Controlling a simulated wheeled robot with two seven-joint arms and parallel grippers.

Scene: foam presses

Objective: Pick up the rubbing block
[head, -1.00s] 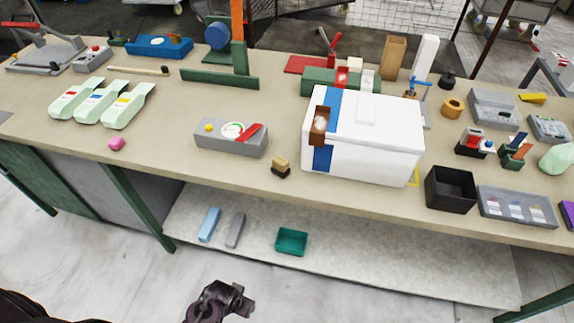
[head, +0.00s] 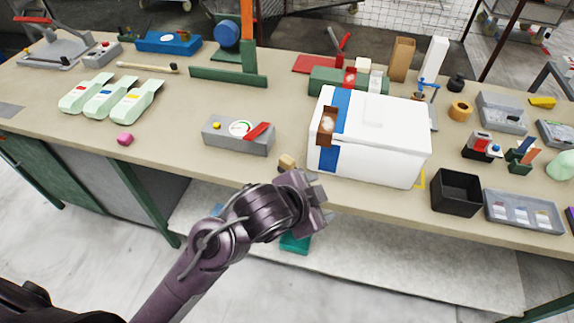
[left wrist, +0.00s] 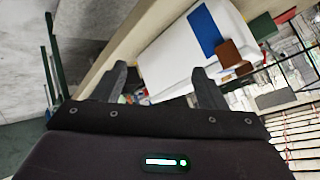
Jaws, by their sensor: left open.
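A small tan block with a dark underside, which looks like the rubbing block (head: 287,162), stands near the front edge of the workbench, left of the white box. My left gripper (head: 322,203) is just in front of and to the right of it, over the bench's front edge, and hides its lower part. The left gripper is open with nothing seen between its fingers; they also show in the left wrist view (left wrist: 160,88), pointing toward the white box. I cannot make out the block in that view. My right gripper is in neither view.
The white box (head: 385,145) with a blue stripe stands close right of the block. A grey gauge box (head: 238,136) is to its left and a pink lump (head: 125,139) farther left. A black open bin (head: 457,192) is at the right. A green tray (head: 295,244) is on the lower shelf.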

